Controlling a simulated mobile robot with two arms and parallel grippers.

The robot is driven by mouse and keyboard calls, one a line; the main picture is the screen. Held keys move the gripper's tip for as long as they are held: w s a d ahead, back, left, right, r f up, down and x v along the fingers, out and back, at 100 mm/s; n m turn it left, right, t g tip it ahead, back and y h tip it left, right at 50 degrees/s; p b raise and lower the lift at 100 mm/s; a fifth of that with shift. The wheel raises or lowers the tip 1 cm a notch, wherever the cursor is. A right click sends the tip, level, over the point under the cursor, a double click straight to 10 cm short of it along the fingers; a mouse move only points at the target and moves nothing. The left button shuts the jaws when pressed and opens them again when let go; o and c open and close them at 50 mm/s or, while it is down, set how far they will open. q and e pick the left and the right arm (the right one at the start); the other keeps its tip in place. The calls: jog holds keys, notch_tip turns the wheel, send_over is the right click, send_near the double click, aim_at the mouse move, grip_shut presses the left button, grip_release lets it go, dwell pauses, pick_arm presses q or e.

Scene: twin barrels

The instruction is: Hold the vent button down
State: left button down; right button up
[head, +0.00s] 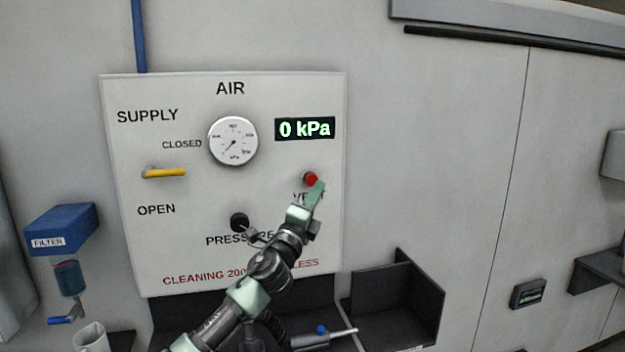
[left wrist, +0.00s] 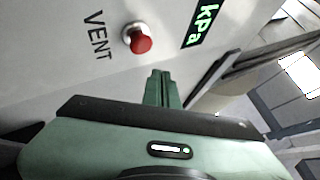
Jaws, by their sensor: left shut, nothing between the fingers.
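The red vent button (head: 311,179) sticks out from the white AIR panel (head: 125,95), above the partly covered word VENT. It also shows in the left wrist view (left wrist: 138,39), on a pale metal collar beside the VENT label. My left gripper (head: 319,185) is shut and empty, its green fingertips overlapping the button's lower right edge in the head view. In the left wrist view the closed fingertips (left wrist: 160,74) appear a little apart from the button. The digital display (head: 305,128) reads 0 kPa. My right gripper is not in view.
The panel also holds a round gauge (head: 233,141), a yellow supply lever (head: 164,172) beside CLOSED, and a black pressure knob (head: 239,221) near my left arm. A blue filter unit (head: 60,229) is at left. A dark open tray (head: 424,290) stands below right.

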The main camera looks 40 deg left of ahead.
pick_arm(q)
jog(key=shift+s+d, duration=0.75)
jog(key=shift+d, duration=0.15)
jog(key=shift+f, duration=0.1)
